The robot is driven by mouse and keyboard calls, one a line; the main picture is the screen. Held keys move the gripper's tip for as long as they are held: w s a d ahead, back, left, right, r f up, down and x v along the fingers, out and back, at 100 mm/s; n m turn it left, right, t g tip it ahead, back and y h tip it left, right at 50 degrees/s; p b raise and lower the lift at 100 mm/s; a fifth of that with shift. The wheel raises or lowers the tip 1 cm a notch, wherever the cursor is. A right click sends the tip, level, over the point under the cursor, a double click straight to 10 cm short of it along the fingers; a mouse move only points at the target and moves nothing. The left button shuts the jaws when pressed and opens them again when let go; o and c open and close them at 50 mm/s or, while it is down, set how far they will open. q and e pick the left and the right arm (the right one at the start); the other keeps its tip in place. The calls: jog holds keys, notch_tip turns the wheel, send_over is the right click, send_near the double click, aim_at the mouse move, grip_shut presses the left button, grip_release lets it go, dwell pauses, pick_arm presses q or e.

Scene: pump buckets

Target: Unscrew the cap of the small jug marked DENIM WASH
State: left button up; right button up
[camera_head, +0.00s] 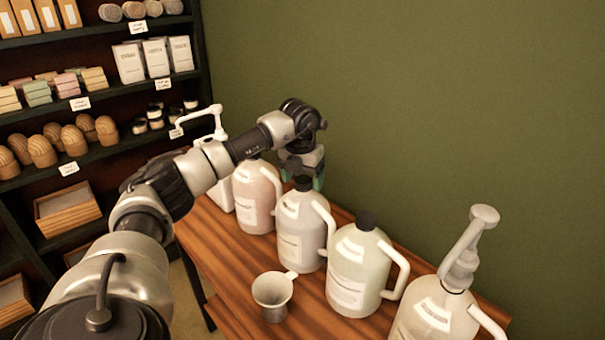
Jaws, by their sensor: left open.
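Several jugs stand in a row on the wooden table. The labels are too small to read, so I cannot tell which jug is marked DENIM WASH. A pinkish jug (256,200) stands behind a greyish-white jug (300,235) with a dark cap (303,183). A pale cream jug (352,275) with a black cap (366,220) stands nearer. My left gripper (312,180) is open and points down at the greyish-white jug's cap; I cannot tell whether it touches. The top of the pinkish jug is partly hidden by my left arm. My right gripper is not in view.
A jug with a tall pump (440,310) stands at the front right. A metal cup (272,292) stands on the wooden table (222,252). A white pump (208,122) rises at the back. Stocked shelves (110,150) are at left, and a green wall (440,110) is behind.

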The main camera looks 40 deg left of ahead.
pick_arm(q)
jog(key=c, duration=1)
jog(key=shift+r+n+p, duration=0.15)
jog(key=shift+n+p, duration=0.15)
jog(key=shift+n, duration=0.1)
jog(key=n+p, duration=0.1)
jog(key=n, duration=0.2)
jog(key=shift+n+y, duration=0.3)
jog(key=n+g+p, duration=0.1)
jog(key=n+p, duration=0.1)
jog(key=n, duration=0.3)
jog(key=shift+n, duration=0.4)
jog(key=n+p, duration=0.1)
jog(key=n, duration=0.2)
jog(key=shift+p, duration=0.3)
jog(key=shift+n, duration=0.8)
jog(key=o, duration=0.9)
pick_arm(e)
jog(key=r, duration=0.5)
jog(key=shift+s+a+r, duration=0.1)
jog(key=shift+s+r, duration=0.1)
